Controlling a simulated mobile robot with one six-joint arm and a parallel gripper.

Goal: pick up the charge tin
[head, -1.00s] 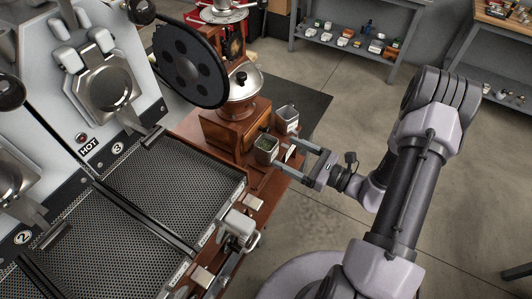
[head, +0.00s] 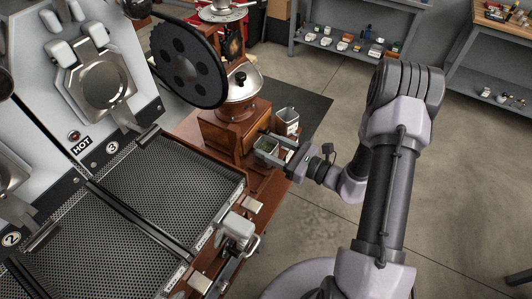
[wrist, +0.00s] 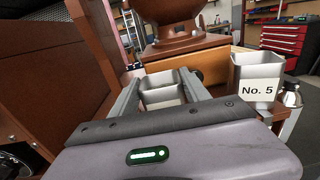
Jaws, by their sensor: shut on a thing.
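The charge tin (head: 266,147), a small square metal tin with something green inside, stands upright beside the wooden grinder. My gripper (head: 265,145) reaches in from the right and is shut on it, one finger on each side. In the wrist view the tin (wrist: 162,93) shows between my two fingers; its lower part is hidden behind my gripper body. A second, similar tin (head: 286,121) stands just behind it, apart from my fingers. In the wrist view this tin (wrist: 257,80) stands to the right with a "No. 5" label.
The wooden grinder (head: 228,132) with its metal dome is close behind the held tin. The roaster's perforated trays (head: 170,200) and a "HOT" sign lie to the left. Shelves (head: 345,45) stand at the back. The floor on the right is open.

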